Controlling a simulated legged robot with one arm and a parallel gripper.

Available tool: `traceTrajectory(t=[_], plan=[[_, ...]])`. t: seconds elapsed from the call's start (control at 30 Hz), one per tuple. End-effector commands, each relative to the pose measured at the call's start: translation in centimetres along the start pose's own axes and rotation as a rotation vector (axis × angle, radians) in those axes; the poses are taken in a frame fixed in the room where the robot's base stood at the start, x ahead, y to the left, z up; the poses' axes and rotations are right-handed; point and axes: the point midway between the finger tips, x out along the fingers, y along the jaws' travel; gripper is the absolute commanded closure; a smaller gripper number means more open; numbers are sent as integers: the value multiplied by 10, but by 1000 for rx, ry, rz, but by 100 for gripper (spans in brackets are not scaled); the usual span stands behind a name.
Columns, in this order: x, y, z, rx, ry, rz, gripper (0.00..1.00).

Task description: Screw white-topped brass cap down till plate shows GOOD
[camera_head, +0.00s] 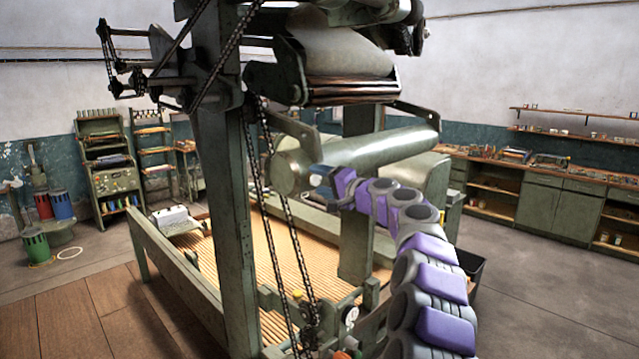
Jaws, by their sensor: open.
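My gripper (318,182) is at the end of my purple and grey arm, in front of the left end of the large pale green roller. It is small and dark here; it is open, with nothing seen between its fingers. I cannot make out the white-topped brass cap for certain. A small yellowish fitting (297,295) shows low on the machine, behind the chains, well below my gripper. A small white round face (351,316) sits right of it, close to my arm. No plate with the word GOOD is readable.
The green machine frame (228,190) with its upright post and hanging chains (275,230) stands close in front. The roller (370,150) lies behind my gripper. A slatted wooden bed (310,255) is below. A workbench (550,200) lines the right wall. Floor at right is clear.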

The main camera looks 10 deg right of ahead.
Motion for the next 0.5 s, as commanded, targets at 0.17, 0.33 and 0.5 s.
traceTrajectory(t=[0.17, 0.33, 0.5], plan=[[-23, -2, 0, 1, 2, -6, 35], [-46, 0, 0, 2, 0, -4, 35], [-72, 1, -1, 2, 1, -3, 35]])
